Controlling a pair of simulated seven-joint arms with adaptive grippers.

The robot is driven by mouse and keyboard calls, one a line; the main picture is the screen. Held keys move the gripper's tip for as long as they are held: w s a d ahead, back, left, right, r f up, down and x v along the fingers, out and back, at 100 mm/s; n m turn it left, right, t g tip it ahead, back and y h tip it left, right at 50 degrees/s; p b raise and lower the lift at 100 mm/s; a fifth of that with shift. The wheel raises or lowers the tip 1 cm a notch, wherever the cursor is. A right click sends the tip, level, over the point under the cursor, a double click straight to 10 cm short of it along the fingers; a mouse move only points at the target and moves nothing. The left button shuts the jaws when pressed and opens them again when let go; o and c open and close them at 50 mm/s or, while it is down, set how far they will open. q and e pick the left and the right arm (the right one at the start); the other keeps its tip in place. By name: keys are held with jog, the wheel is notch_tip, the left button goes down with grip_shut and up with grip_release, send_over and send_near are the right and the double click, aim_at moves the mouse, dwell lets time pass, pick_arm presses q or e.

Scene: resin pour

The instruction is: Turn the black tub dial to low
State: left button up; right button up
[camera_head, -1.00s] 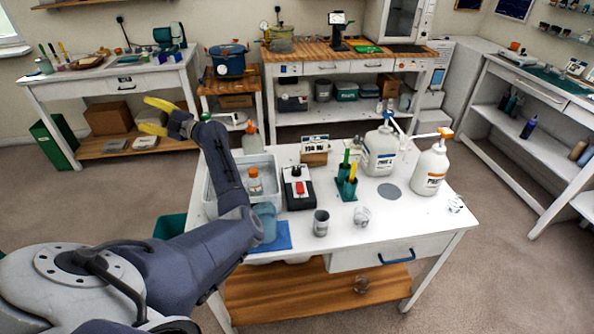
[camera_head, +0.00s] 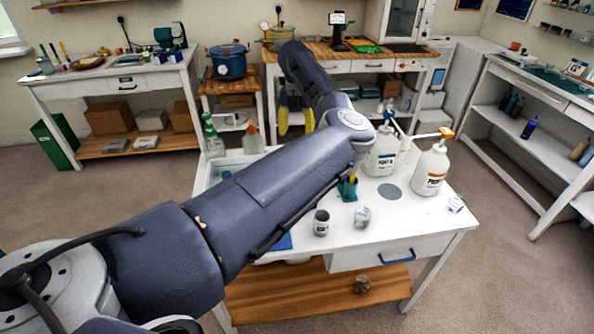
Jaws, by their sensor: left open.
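My left arm reaches across the white table (camera_head: 400,230) from the lower left. My left gripper (camera_head: 296,120) shows its yellow fingers apart, pointing down beyond the arm near the table's back side. Nothing shows between them. The black unit with a dark knob and a red switch, seen earlier on the table, is hidden behind my arm. I cannot make out its dial or its setting now. My right gripper is not in view.
Pump bottles (camera_head: 430,168) (camera_head: 382,155), a green holder (camera_head: 347,190) and small cups (camera_head: 321,222) (camera_head: 362,217) stand right of my arm. A pale tray (camera_head: 199,180), a green-topped bottle (camera_head: 212,133) and an orange-tipped bottle (camera_head: 253,139) are left of it.

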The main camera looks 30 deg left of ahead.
pick_arm(q)
notch_tip(320, 180, down, 17)
jog(key=shift+f, duration=0.15)
dwell(0.5)
grip_shut()
dwell(0.6)
